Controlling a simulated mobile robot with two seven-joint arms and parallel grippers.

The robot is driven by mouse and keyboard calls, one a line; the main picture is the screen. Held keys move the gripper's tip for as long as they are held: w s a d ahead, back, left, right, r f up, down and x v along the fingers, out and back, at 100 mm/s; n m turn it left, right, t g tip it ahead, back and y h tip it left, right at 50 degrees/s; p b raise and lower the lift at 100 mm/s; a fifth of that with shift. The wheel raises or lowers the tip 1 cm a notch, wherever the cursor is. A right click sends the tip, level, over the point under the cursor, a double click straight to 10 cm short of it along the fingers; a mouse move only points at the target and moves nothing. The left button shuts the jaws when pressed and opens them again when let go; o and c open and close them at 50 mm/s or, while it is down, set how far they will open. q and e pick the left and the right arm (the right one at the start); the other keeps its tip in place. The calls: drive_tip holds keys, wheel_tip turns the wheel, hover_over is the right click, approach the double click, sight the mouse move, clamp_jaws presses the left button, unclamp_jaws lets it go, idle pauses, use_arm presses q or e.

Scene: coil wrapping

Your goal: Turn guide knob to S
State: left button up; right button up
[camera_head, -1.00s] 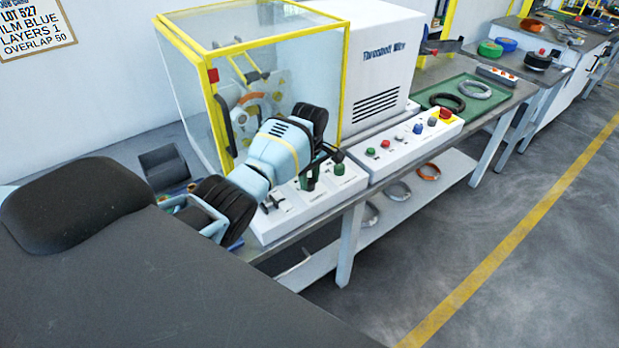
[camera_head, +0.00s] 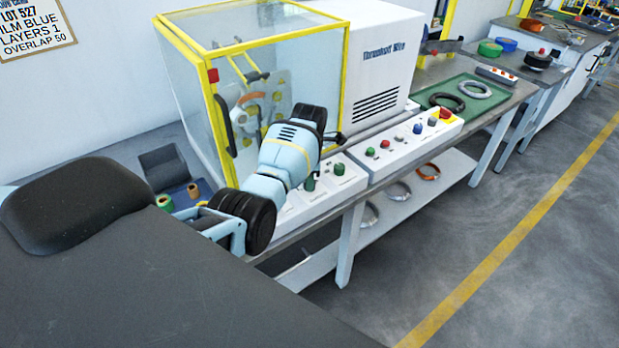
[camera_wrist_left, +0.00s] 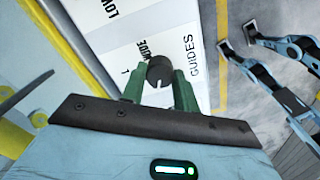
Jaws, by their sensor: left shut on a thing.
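The guide knob (camera_wrist_left: 160,70) is dark and round with a white pointer line, on a white panel (camera_wrist_left: 128,25) lettered GUIDES and MODE in the left wrist view. The pointer line faces the hand's side of the picture. My left gripper (camera_wrist_left: 159,85) is shut on the knob, one green finger on each side. I cannot make out an S mark. My right gripper is not recognisable in either view.
A clear guard box with yellow edges (camera_head: 345,75) stands behind the arm. A button panel (camera_head: 405,145) and a green tray (camera_head: 485,85) lie to the right. The floor in front is clear.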

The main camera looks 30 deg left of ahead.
use_arm(q)
drive_tip(key=shift+n, duration=0.8)
drive_tip(key=o, duration=1)
drive_tip(key=shift+r, duration=3.9)
drive_tip(key=shift+s+f, duration=0.1)
